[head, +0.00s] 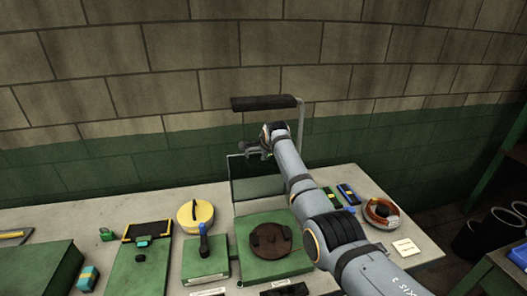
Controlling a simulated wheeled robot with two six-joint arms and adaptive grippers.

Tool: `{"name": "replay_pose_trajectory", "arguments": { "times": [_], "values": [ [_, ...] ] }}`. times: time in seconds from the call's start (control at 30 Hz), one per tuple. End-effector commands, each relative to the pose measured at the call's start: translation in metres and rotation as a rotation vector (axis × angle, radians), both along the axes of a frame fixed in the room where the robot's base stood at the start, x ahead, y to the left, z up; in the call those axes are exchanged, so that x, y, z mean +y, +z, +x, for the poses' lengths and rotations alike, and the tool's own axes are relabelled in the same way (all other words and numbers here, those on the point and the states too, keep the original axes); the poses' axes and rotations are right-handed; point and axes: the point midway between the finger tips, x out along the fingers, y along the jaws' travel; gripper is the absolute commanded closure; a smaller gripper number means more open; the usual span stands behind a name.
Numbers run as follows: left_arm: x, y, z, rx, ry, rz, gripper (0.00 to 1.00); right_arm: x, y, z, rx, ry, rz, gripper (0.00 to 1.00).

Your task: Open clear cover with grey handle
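A clear cover (257,190) with a thin pale edge stands roughly upright at the back of the table, behind a green box (245,228) with a round brown part (271,241) on top. The green wall shows through the cover. My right gripper (252,152) is at the cover's top edge. I cannot tell whether it touches the cover or whether its fingers are open. The grey handle cannot be made out, and the gripper may hide it. My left gripper is not in view.
A dark bar (264,102) on a pale post (301,125) rises above the gripper. A yellow round container (195,216), a smaller green box (205,262) and a reddish ring (381,212) lie on the table (425,245). A brick wall stands close behind.

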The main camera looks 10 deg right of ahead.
Motion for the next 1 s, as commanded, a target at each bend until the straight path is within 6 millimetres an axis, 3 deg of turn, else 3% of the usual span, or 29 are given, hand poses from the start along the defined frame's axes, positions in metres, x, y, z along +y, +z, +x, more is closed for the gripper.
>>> {"name": "replay_pose_trajectory", "arguments": {
  "times": [0.27, 0.7, 1.0],
  "values": [
    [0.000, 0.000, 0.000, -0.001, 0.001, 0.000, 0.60, 0.000, 0.004, -0.007, 0.003, 0.001, 0.001, 0.65],
    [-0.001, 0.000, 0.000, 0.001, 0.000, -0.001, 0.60, -0.002, 0.064, -0.068, -0.002, 0.001, 0.001, 0.65],
    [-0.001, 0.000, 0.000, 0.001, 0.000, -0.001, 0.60, -0.003, 0.082, -0.087, 0.001, 0.000, 0.000, 0.65]
  ]
}}
